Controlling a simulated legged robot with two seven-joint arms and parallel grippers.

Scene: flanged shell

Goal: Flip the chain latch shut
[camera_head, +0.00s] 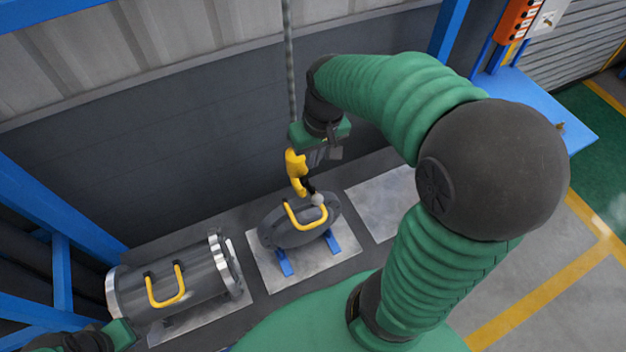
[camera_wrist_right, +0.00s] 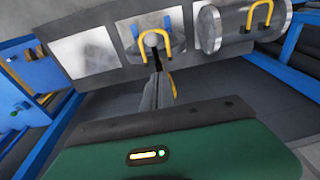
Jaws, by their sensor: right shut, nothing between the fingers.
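A grey chain (camera_head: 289,60) hangs down to a yellow hook (camera_head: 296,165), just above the flanged disc (camera_head: 290,236) with its yellow handle (camera_head: 305,225). My right gripper (camera_head: 309,185) points down beside the hook, to its right, shut and empty. Whether it touches the hook or latch I cannot tell. In the right wrist view a yellow piece (camera_wrist_right: 171,82) shows right by the fingers; the latch is too small to make out. A grey ball (camera_head: 317,199) sits near the handle. My left gripper (camera_head: 121,334) shows only partly at the lower left; its fingers are hidden.
A metal flanged shell (camera_head: 205,280) with a yellow handle lies left of the disc. The disc stands on blue supports (camera_head: 333,241) over a pale plate (camera_head: 265,275). A bare plate (camera_head: 380,203) lies to the right. A blue table (camera_head: 560,110) stands at far right.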

